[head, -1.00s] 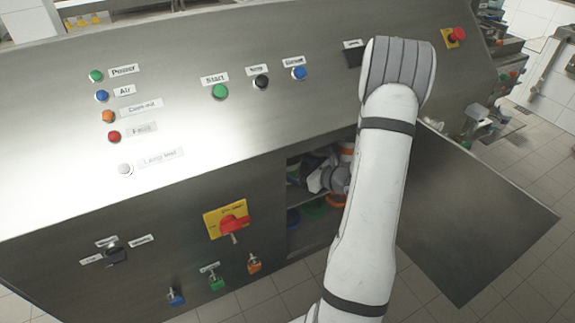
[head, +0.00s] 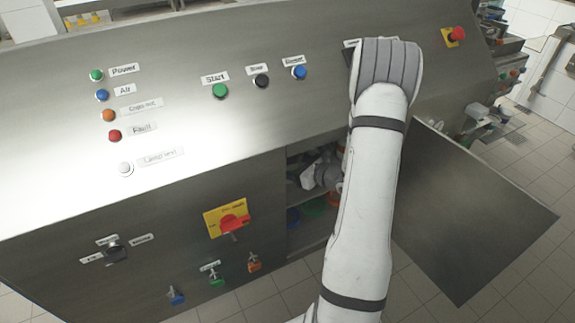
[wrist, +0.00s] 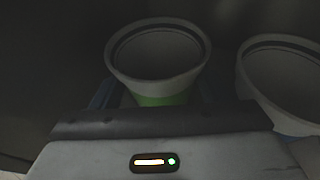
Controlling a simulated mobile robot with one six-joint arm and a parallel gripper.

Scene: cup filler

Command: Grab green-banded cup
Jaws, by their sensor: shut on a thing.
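The green-banded cup (wrist: 157,92) stands upright and empty in the middle of the wrist view, with a pale rim and a green band below it. My gripper (wrist: 155,105) is shut on this cup, with the fingers at its two sides and partly hidden behind the gripper body. In the head view my gripper's wrist (head: 322,172) reaches into the open cabinet, and my arm hides the cup and the fingertips there.
A second pale cup (wrist: 285,85) stands close on the right in the wrist view. The cabinet door (head: 475,215) hangs open to the right of my arm. Inside the cabinet, coloured round shapes (head: 314,207) show on a lower level. The control panel (head: 180,60) is above the opening.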

